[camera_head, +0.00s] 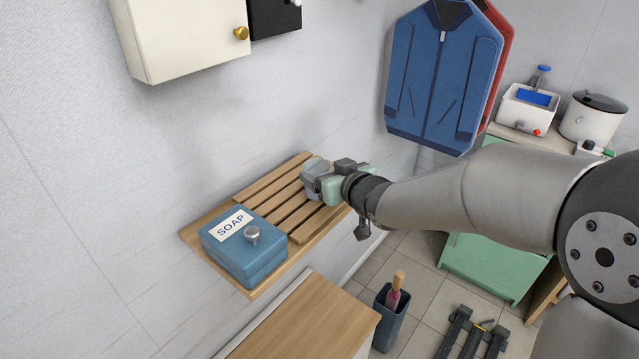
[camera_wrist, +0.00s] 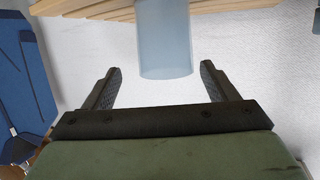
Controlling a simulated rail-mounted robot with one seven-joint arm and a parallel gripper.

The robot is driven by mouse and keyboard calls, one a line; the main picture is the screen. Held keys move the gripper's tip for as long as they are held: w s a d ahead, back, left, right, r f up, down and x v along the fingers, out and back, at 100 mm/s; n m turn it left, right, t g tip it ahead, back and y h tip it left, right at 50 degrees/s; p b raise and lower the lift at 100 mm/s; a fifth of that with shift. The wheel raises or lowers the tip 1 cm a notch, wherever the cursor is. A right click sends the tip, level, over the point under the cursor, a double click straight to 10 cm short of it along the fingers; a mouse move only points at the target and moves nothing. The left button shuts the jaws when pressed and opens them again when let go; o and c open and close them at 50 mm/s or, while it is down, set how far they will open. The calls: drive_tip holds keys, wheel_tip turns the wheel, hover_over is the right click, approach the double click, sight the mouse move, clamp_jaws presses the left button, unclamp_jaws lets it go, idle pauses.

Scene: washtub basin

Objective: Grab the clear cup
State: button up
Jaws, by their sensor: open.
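The clear cup (camera_head: 312,171) is a translucent grey-blue cup. It stands on the far right part of the slatted wooden wall shelf (camera_head: 215,228). In the wrist view the cup (camera_wrist: 163,38) shows as a pale blue cylinder, with the shelf at the top of the picture. My gripper (camera_head: 322,184) is right at the cup, partly covering it in the head view. In the wrist view my gripper (camera_wrist: 161,68) is open, and the cup's lower pictured end lies between the two fingertips, with a visible gap on each side. How deep the cup sits between the fingers is hard to tell.
A blue soap box (camera_head: 245,248) with a round knob sits on the shelf's near left part. A cream cabinet (camera_head: 185,38) hangs above on the wall. A blue jacket (camera_head: 440,75) hangs behind my arm. Several shelf slats between box and cup are bare.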

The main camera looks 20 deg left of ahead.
sight(312, 166)
drive_tip(key=x, duration=0.3)
drive_tip(key=p+x, duration=0.1)
drive_tip(key=shift+a+f, duration=0.2)
drive_tip(key=shift+a, duration=0.35)
drive_tip(key=shift+w+a+f, duration=0.15)
drive_tip(key=shift+w+a, duration=0.05)
drive_tip(key=shift+w, duration=0.1)
drive_tip(key=c, duration=1.2)
